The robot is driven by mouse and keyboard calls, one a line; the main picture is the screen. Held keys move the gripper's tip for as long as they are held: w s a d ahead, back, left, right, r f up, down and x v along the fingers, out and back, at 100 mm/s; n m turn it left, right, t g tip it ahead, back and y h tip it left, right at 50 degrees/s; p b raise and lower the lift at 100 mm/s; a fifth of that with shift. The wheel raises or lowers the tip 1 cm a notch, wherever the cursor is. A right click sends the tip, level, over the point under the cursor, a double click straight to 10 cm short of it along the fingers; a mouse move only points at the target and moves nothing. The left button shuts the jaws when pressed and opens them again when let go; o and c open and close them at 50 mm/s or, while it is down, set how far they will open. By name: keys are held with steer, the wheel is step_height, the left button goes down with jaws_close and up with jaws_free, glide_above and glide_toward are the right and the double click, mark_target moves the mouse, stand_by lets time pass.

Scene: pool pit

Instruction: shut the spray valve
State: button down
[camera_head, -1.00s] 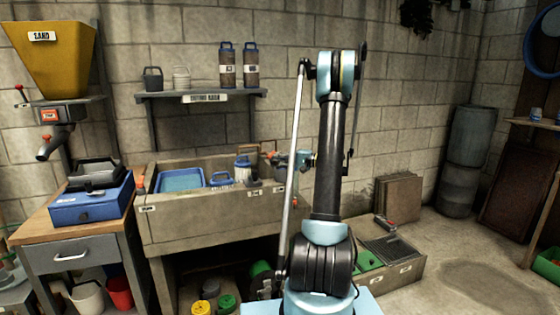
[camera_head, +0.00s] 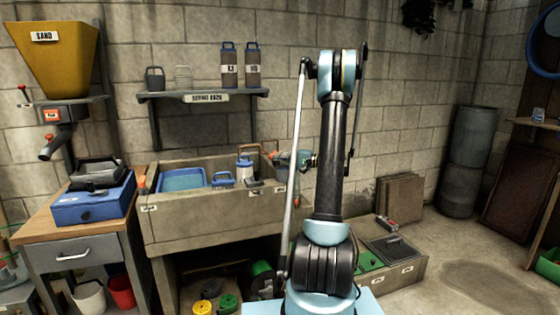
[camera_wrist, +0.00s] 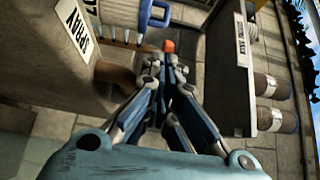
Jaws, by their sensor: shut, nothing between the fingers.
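A small orange-red tip (camera_wrist: 168,46) shows just beyond my gripper (camera_wrist: 166,66) in the wrist view; it may be the end of the spray valve's handle. The rest of the valve is hidden, and I cannot tell its position or whether the fingers touch it. In the head view my gripper (camera_head: 280,158) is at the right end of the stone sink (camera_head: 215,222), pointing left. Its fingers are shut with nothing between them.
A blue-handled brush (camera_head: 222,179) and a blue tray (camera_head: 182,180) are in the sink. A shelf (camera_head: 200,95) with several containers hangs above. A workbench (camera_head: 75,222) with a blue box (camera_head: 92,203) stands left.

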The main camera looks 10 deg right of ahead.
steer(key=shift+s+a, duration=0.1)
steer(key=shift+a, duration=1.1)
steer(key=v, duration=1.2)
steer(key=shift+f, duration=0.15)
